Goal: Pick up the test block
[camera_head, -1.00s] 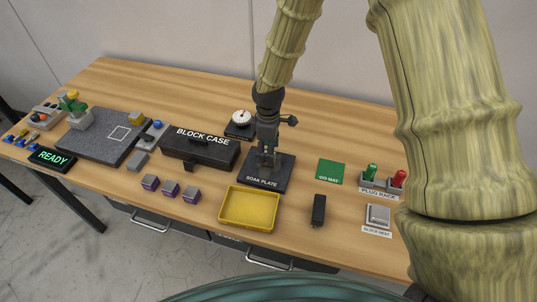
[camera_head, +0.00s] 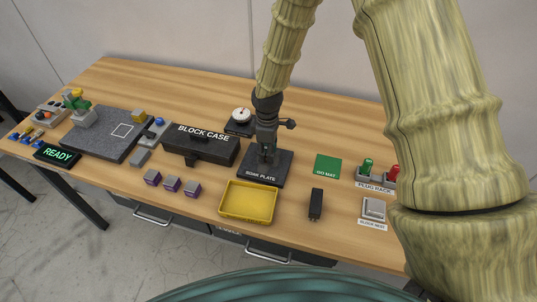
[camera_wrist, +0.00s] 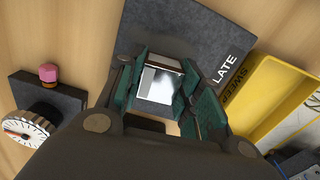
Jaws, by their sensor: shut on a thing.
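The test block (camera_wrist: 160,83) is a shiny silver square-topped block, seen between my gripper's fingers in the wrist view. My gripper (camera_wrist: 162,92) is shut on it, with green-lined fingers on both sides. In the head view my gripper (camera_head: 267,155) points down over the dark soak plate (camera_head: 259,178). The block is mostly hidden there by the fingers. The soak plate also shows in the wrist view (camera_wrist: 190,32), behind the block. I cannot tell whether the block touches the plate.
A black block case (camera_head: 199,150) stands left of the plate and a dial gauge (camera_head: 241,117) behind it. A yellow tray (camera_head: 248,203) lies in front. A green mat (camera_head: 327,167), plug rack (camera_head: 376,180), block nest (camera_head: 373,210) and black object (camera_head: 316,204) are to the right.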

